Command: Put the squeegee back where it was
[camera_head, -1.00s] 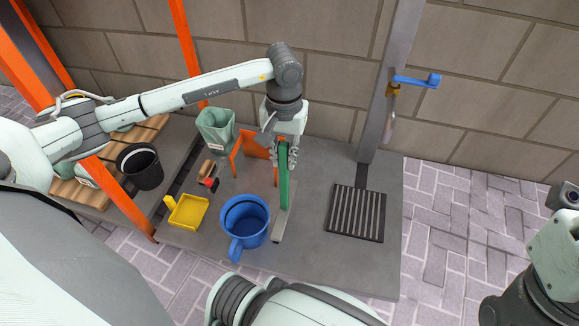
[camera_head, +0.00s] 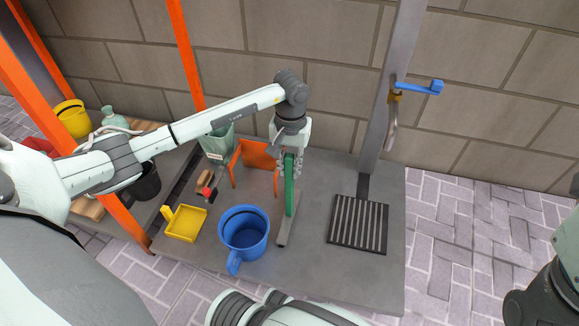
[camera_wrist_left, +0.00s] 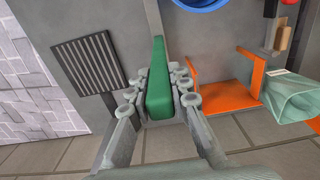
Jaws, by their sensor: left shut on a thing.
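The squeegee has a green handle (camera_head: 290,190) and a grey lower bar (camera_head: 284,238) by the platform floor. My left gripper (camera_head: 291,163) is shut around the upper part of the handle, and the squeegee stands roughly upright, slightly tilted. In the left wrist view the green handle (camera_wrist_left: 158,80) lies between the fingers of my left gripper (camera_wrist_left: 158,98). An orange bracket (camera_head: 258,155) stands just left of the gripper, apart from the handle. Whether the bar touches the floor is unclear. My right gripper is out of view.
A blue mug-like bucket (camera_head: 243,232) stands close left of the squeegee. A yellow dustpan (camera_head: 184,224), a red-and-black brush (camera_head: 207,190) and a pale green bin (camera_head: 217,145) are further left. A dark grate (camera_head: 358,225) lies right, beside a grey post (camera_head: 384,110).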

